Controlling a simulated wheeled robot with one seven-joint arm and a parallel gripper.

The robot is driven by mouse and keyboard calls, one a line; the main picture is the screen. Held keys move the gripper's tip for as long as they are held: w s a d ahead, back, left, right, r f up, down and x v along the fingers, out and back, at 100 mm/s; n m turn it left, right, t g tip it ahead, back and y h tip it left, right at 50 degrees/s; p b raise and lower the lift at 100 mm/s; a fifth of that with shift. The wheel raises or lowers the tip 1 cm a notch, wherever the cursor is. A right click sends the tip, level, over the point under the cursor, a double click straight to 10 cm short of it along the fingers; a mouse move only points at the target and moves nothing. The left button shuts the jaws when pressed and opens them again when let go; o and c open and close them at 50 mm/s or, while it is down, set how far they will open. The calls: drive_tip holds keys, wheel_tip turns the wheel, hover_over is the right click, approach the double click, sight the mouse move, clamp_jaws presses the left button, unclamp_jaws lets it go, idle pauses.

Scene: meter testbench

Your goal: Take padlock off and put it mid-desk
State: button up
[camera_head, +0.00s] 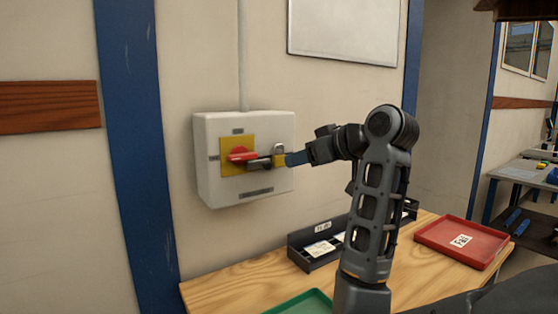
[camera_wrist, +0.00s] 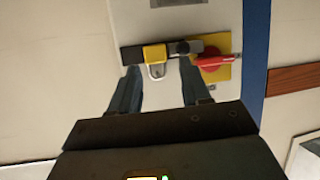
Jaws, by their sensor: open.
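In the wrist view the padlock (camera_wrist: 155,55) lies beyond and between my two fingers, nearer the left one. My gripper (camera_head: 292,159) points left at the padlock, close to it; its fingers (camera_wrist: 158,85) are apart with nothing between them. Whether a finger touches the padlock cannot be told. The wooden desk (camera_head: 225,288) is below the box, its middle partly hidden by my arm.
A dark organiser tray (camera_head: 300,255) with labelled cards stands along the desk's back. A red tray (camera_head: 455,240) is at the right and a green tray (camera_head: 305,303) at the front. Bare wood shows at the left. A blue post (camera_head: 135,120) stands left of the box.

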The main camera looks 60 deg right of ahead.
sight(279, 155)
drive_tip(key=w+d, duration=0.2)
drive_tip(key=w, duration=0.1)
drive_tip(key=w+d+p, duration=0.1)
drive_tip(key=shift+w+r, duration=0.15)
drive_tip(key=shift+w, duration=0.25)
drive_tip(key=shift+w+d+f, duration=0.2)
drive_tip(key=shift+w+f, duration=0.05)
drive_tip(key=shift+w, duration=0.3)
drive_tip(key=shift+c, duration=0.3)
drive_tip(key=c, duration=0.7)
drive_tip(key=shift+r, duration=0.15)
